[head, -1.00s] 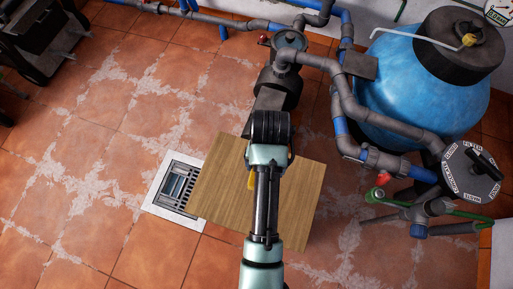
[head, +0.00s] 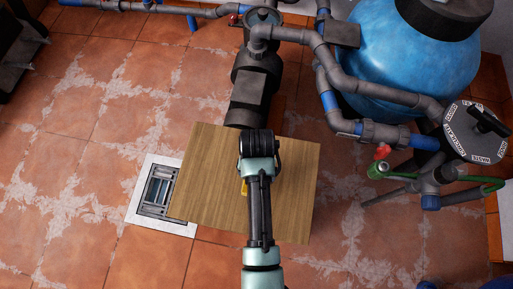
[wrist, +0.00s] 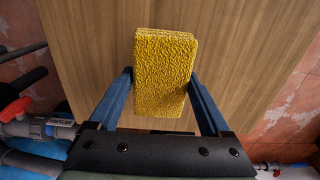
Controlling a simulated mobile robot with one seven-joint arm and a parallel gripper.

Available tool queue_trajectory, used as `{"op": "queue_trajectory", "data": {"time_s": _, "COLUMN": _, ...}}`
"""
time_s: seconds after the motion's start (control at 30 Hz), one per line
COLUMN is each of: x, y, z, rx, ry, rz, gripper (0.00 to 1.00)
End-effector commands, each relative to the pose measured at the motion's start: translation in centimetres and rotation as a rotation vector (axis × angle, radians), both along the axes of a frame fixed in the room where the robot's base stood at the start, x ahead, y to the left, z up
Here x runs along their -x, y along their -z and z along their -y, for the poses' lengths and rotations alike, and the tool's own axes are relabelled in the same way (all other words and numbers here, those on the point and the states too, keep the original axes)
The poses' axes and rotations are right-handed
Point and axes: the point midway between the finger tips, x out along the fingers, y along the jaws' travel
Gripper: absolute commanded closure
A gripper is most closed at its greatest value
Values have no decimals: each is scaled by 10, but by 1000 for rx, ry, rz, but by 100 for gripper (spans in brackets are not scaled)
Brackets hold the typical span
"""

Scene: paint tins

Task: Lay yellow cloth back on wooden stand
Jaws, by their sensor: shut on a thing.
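The yellow cloth (wrist: 165,72) is a thick folded pad with a rough surface, seen in the wrist view between my blue fingers. My gripper (wrist: 163,82) is shut on it. In the head view only a small yellow bit of the cloth (head: 244,187) shows beside my arm; the arm hides the rest. The wooden stand (head: 208,178) has a flat, bare top and lies under my arm in the head view. Its top (wrist: 85,45) also fills the background behind the cloth in the wrist view. I cannot tell whether the cloth touches it.
A grey pump (head: 250,90) stands just behind the stand's far edge. A blue tank (head: 385,75) with grey pipes and a valve (head: 475,130) stands at the right. A floor drain (head: 156,190) lies at the stand's left. Tiled floor is open further left.

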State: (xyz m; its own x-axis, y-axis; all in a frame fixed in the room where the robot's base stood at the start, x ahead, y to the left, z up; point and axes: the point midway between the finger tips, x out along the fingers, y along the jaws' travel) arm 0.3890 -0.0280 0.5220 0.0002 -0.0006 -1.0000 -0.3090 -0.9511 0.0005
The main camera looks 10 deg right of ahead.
Motion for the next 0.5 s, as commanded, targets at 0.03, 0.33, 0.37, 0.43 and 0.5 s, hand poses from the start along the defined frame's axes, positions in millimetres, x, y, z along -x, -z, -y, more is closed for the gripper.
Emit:
{"op": "queue_trajectory", "data": {"time_s": 0.03, "x": 0, "y": 12, "z": 0, "rx": 0, "ry": 0, "rz": -1, "gripper": 63}}
{"op": "queue_trajectory", "data": {"time_s": 0.33, "x": 0, "y": 26, "z": 0, "rx": 0, "ry": 0, "rz": 1, "gripper": 63}}
{"op": "queue_trajectory", "data": {"time_s": 0.37, "x": 0, "y": 26, "z": 0, "rx": 0, "ry": 0, "rz": 1, "gripper": 63}}
{"op": "queue_trajectory", "data": {"time_s": 0.43, "x": 0, "y": 27, "z": 0, "rx": 0, "ry": 0, "rz": 1, "gripper": 63}}
{"op": "queue_trajectory", "data": {"time_s": 0.5, "x": 0, "y": 29, "z": 0, "rx": 0, "ry": 0, "rz": 0, "gripper": 63}}
